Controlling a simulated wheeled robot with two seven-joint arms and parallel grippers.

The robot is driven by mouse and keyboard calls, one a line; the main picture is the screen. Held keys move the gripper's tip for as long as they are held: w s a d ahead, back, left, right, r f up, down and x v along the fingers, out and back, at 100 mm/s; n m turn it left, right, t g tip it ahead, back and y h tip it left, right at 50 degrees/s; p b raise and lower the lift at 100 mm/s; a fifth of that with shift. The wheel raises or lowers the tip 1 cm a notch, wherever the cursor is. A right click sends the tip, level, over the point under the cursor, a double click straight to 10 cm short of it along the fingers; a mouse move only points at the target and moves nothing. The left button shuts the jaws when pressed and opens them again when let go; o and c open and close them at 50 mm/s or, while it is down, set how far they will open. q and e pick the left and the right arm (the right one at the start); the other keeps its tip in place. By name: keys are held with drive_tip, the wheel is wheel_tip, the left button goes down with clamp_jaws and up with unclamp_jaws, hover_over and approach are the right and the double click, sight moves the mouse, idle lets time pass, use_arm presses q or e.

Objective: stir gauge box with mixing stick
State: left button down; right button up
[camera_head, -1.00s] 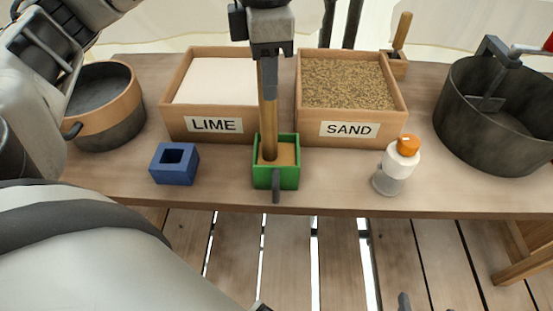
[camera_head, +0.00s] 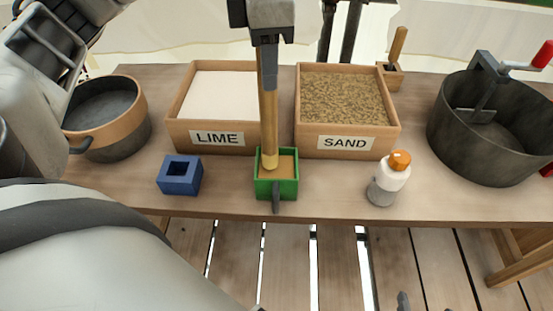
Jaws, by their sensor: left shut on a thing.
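The green gauge box (camera_head: 283,189) stands near the front edge of the table, with tan material inside and a dark handle at its front. The wooden mixing stick (camera_head: 268,125) is nearly upright, its lower end in the gauge box at the material. My left gripper (camera_head: 268,62) is above the box, shut on the upper part of the stick. The stick's tip seems to meet the material; how deep it goes I cannot tell. My right gripper does not clearly show.
A lime tray (camera_head: 181,134) and a sand tray (camera_head: 308,143) stand behind the box. A blue block (camera_head: 179,187) is to the left, a bottle (camera_head: 384,194) to the right. A pot (camera_head: 128,138) and a cranked mixer tub (camera_head: 455,140) stand at the sides.

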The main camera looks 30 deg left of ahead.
use_arm(q)
drive_tip(key=shift+r+p, duration=1.95)
drive_tip(key=shift+r, duration=0.7)
drive_tip(key=shift+f, duration=0.1)
